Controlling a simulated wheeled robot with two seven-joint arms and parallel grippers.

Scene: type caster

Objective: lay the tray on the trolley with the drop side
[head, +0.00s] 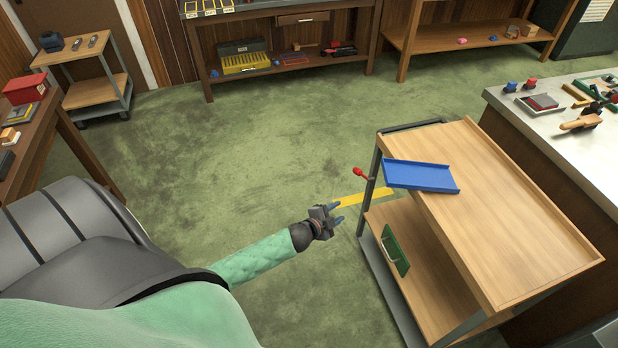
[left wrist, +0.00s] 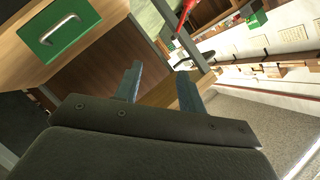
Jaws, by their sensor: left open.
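A blue tray (head: 420,176) lies tilted in the picture at the left edge of the wooden trolley (head: 515,205). Its left end seems to reach past the top's edge; I cannot tell how it is supported there. A red-knobbed lever (head: 362,173) is by the trolley's left post and also shows in the left wrist view (left wrist: 186,14). A green panel with a handle (head: 396,251) is on the trolley's left side, below the top. My left gripper (head: 338,213) is open and empty, left of the trolley, apart from the lever and tray. My right gripper is out of view.
A grey-topped counter (head: 560,100) with tools stands close on the right. Shelving benches line the back, and a small cart (head: 92,92) stands far left. The floor left of the trolley is clear.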

